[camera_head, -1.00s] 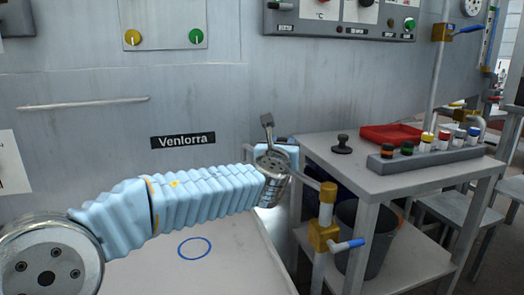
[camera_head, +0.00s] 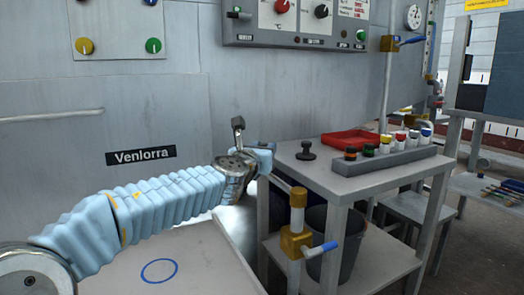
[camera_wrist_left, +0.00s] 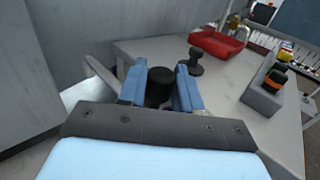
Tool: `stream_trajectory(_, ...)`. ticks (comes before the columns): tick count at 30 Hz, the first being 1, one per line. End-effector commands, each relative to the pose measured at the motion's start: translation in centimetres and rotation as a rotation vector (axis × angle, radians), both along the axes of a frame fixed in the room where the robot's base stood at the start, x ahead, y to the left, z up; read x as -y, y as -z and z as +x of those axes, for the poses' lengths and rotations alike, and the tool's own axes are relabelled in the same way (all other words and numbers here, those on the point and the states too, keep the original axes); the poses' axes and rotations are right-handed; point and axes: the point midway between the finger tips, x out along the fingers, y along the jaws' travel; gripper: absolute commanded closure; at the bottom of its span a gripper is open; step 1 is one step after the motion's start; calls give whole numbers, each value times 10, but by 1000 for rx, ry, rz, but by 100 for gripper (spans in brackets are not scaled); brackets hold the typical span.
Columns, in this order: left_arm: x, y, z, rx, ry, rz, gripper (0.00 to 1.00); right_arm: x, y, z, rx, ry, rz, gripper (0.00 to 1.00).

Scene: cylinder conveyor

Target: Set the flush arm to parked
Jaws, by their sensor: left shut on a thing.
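My left gripper (camera_head: 262,159), at the end of the light blue sleeved arm, is by the near left corner of the grey side table. In the left wrist view its blue fingers (camera_wrist_left: 160,88) are closed around a black round knob (camera_wrist_left: 158,86). A pale grey bar (camera_wrist_left: 98,75) shows just left of the fingers; I take the knob and bar for the flush arm, but the join is hidden. A brass-coloured pipe fitting (camera_head: 298,199) stands below and right of the gripper in the head view. My right gripper is not in view.
The side table (camera_head: 345,187) holds a black stopper (camera_head: 306,151), a red tray (camera_head: 349,142) and a grey rack (camera_head: 388,161) of capped bottles. A blue-handled valve (camera_head: 296,243) and a dark bin (camera_head: 338,245) are below. The pale surface with a blue ring (camera_head: 159,271) is clear.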

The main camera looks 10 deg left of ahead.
Motion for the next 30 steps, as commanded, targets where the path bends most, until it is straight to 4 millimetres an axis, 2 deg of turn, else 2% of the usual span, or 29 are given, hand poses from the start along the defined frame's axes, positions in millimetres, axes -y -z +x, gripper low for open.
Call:
stream_trajectory(2, 2, -1, 0, 2, 3, -1, 100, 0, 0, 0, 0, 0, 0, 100)
stream_trajectory(3, 2, -1, 0, 2, 3, -1, 62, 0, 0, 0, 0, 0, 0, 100)
stream_trajectory(6, 2, -1, 0, 2, 3, -1, 47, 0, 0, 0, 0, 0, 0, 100)
stream_trajectory(17, 0, -1, -6, 2, 1, -1, 47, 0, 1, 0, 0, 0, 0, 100)
stream_trajectory(20, -1, -1, -21, 4, 0, -1, 47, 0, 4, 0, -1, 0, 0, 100)
stream_trajectory(30, -8, -2, -102, 4, 2, -1, 47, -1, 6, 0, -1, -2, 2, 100)
